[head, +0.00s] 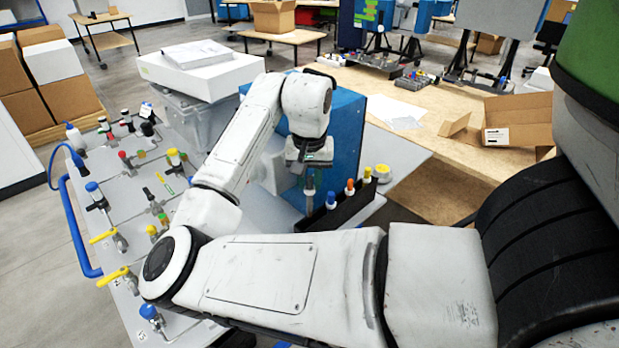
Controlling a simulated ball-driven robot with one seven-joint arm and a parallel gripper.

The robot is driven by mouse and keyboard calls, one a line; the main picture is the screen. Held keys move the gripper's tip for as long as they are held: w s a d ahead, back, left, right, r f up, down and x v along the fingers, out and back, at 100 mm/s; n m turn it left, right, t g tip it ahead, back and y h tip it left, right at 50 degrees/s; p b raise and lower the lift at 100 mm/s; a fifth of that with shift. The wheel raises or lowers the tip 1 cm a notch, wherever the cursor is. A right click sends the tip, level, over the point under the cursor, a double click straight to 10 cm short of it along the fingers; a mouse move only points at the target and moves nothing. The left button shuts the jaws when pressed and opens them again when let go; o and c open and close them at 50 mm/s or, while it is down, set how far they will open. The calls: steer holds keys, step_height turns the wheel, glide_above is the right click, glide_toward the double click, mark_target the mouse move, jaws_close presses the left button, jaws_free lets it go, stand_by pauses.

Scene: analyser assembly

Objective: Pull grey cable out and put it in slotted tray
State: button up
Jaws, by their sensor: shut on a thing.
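My gripper (310,172) points down beside the blue cabinet, near the middle of the head view. It is shut on the grey cable (310,188), a small upright grey piece showing just below the fingers. The black slotted tray (345,211) lies directly below and to the right. A blue-topped (331,199), an orange-topped (350,186) and a yellow-topped (367,174) cable end stand in a row in it. The grey cable is in line with this row, at its near left end. I cannot tell whether its lower end is inside a slot.
The blue cabinet (345,125) stands right behind my gripper. A grey panel (125,205) with several valves and fittings lies to the left, edged by a blue rail (78,230). A yellow-and-white roll (382,170) lies right of the tray. A wooden table (450,120) holds an open cardboard box (515,118).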

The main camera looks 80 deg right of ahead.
mark_target(310, 210)
steer(key=shift+f, duration=0.25)
stand_by(0.4)
steer(key=shift+f+b, duration=2.05)
steer(key=shift+f, duration=2.4)
steer(key=o, duration=1.1)
steer(key=shift+r, duration=0.1)
step_height(310, 210, up, 7)
steer(key=p, duration=0.7)
steer(key=shift+s, duration=0.1)
